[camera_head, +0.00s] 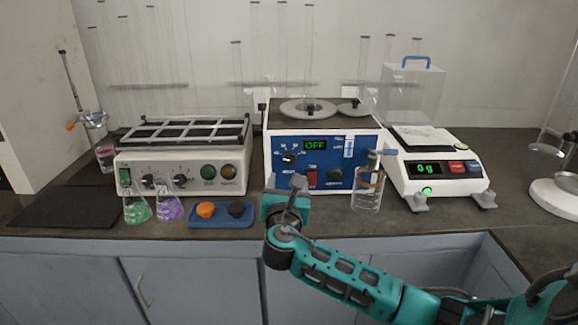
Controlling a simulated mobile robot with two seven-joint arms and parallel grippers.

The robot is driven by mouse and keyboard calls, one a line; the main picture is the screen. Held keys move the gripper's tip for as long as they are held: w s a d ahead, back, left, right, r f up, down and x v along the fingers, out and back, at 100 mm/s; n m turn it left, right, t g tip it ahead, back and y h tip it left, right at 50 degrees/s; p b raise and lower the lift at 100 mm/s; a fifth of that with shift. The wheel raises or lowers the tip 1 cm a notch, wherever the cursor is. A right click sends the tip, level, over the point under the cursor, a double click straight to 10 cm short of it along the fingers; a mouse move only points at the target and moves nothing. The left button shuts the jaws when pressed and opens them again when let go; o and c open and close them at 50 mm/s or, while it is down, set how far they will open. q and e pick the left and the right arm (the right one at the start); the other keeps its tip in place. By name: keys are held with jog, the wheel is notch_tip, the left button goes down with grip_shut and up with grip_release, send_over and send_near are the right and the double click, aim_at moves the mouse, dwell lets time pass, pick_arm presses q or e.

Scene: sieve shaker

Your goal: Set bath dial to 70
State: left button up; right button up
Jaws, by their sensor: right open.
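The water bath (351,178) has a white body and a blue front panel, and stands at the middle of the bench. Its display (316,145) reads OFF. A black dial (289,158) with small marks around it is at the left of the panel; its exact setting is too small to read. A red switch (311,177) and a green round button (334,175) are below the display. My right gripper (297,183) is open and empty, in front of the panel's lower left, below the dial. It appears apart from the dial. My left gripper is out of view.
A shaker (160,160) with knobs stands left, with green (136,208) and purple (169,207) flasks and a blue tray (222,221) in front. A balance (444,181) reading 0 g is further right.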

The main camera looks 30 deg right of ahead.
aim_at(290, 160)
jog(key=b+x, duration=0.1)
jog(key=x, duration=0.8)
jog(key=shift+w+d, duration=0.15)
jog(key=shift+w, duration=0.2)
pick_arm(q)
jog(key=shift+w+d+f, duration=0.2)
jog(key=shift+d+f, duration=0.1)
pick_arm(e)
jog(key=c, duration=1)
jog(key=shift+c, duration=0.2)
